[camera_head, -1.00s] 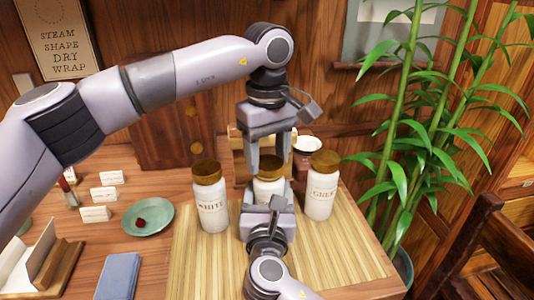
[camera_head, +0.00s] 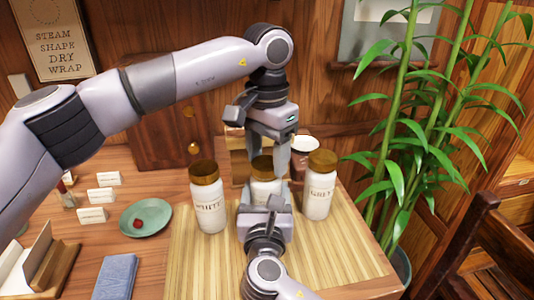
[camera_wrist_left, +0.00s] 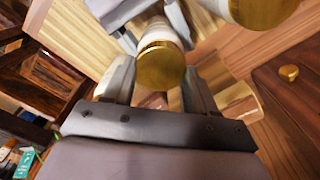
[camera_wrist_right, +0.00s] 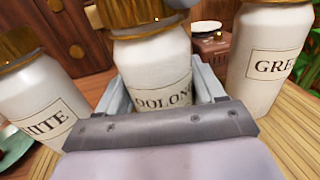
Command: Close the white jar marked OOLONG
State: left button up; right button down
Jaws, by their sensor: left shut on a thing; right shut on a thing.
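The white jar marked OOLONG (camera_wrist_right: 165,85) stands upright between two similar jars; its label shows in the right wrist view. Its gold-brown lid (camera_wrist_left: 161,66) sits on its top; I cannot tell how tightly. My left gripper (camera_head: 268,158) comes down from above and is shut on the lid, with a finger at either side. My right gripper (camera_head: 264,194) is shut on the jar's body from the near side, below the lid. In the head view the fingers hide much of the jar (camera_head: 261,188).
A green plate (camera_head: 147,228) lies farther left. A tall plant (camera_head: 400,140) stands at right.

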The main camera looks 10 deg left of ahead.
pick_arm(q)
jog(key=o, duration=1)
jog(key=shift+r, duration=2.25)
jog(key=shift+c, duration=0.4)
